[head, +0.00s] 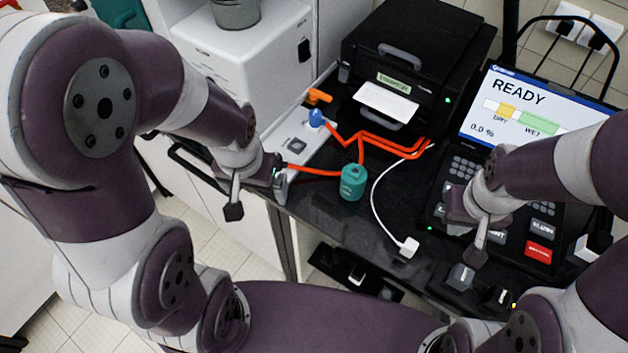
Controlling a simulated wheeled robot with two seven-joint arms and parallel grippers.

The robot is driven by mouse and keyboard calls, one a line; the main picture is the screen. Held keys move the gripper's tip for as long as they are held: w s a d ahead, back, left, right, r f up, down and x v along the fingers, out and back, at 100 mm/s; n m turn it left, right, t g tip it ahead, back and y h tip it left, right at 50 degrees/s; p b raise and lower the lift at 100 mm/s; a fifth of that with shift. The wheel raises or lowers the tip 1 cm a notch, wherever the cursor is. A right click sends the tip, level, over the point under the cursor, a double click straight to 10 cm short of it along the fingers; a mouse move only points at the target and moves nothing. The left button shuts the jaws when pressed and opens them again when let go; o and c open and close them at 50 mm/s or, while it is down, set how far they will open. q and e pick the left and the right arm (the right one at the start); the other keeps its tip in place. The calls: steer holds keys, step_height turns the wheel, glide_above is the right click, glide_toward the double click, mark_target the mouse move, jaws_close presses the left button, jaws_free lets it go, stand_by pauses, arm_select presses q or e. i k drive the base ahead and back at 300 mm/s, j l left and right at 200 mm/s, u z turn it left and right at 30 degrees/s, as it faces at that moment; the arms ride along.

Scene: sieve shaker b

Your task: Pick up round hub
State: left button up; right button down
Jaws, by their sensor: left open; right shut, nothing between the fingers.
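The round hub looks to be the teal upright cylinder (353,183) on the black tabletop, with an orange cord running to its left and another rising behind it. My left gripper (257,200) is open and empty, to the left of the hub at the table's left edge, apart from it. My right gripper (478,245) is shut and empty, to the right of the hub, over the front of the black keypad console. The hub's front and top are in clear view.
A black printer (415,60) stands behind the hub. A white cable with a plug (408,246) lies to its right. A white strip (300,140) with blue and orange plugs lies at the left. A READY screen (530,105) stands at the right. Bare tabletop shows before the hub.

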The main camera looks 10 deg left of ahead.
mark_target(355, 175)
steer(key=z, duration=0.6)
steer(key=j+z, duration=0.6)
steer(key=z, duration=0.2)
steer(key=k+j+z, duration=0.1)
steer(key=j+z, duration=0.3)
steer(key=l, duration=0.1)
